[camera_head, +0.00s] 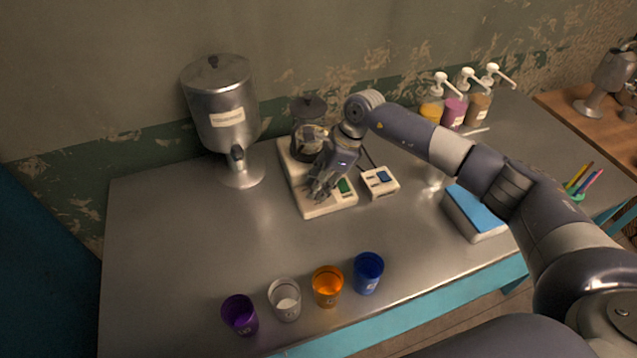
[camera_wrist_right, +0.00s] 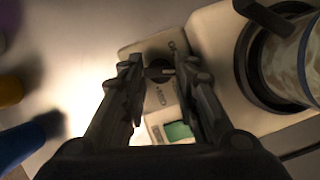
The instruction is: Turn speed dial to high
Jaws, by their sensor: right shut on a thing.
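The blender (camera_head: 309,140) stands on a cream base (camera_head: 290,180) at the back middle of the table. Its dark round speed dial (camera_wrist_right: 160,75) shows in the wrist view between the fingers, with small markings around it too blurred to read. My right gripper (camera_head: 320,193) reaches down to the front of the base and is shut on the dial; in the wrist view its fingertips (camera_wrist_right: 160,70) lie on either side of the dial's raised bar. A green switch (camera_head: 346,186) sits beside the dial. The dial is hidden by the gripper in the head view. My left gripper is out of view.
A metal dispenser (camera_head: 222,110) stands left of the blender. A small box with a blue switch (camera_head: 382,178) is to the right. Purple (camera_head: 240,314), clear (camera_head: 285,300), orange (camera_head: 327,286) and blue cups (camera_head: 368,273) line the front edge. The table's left part is clear.

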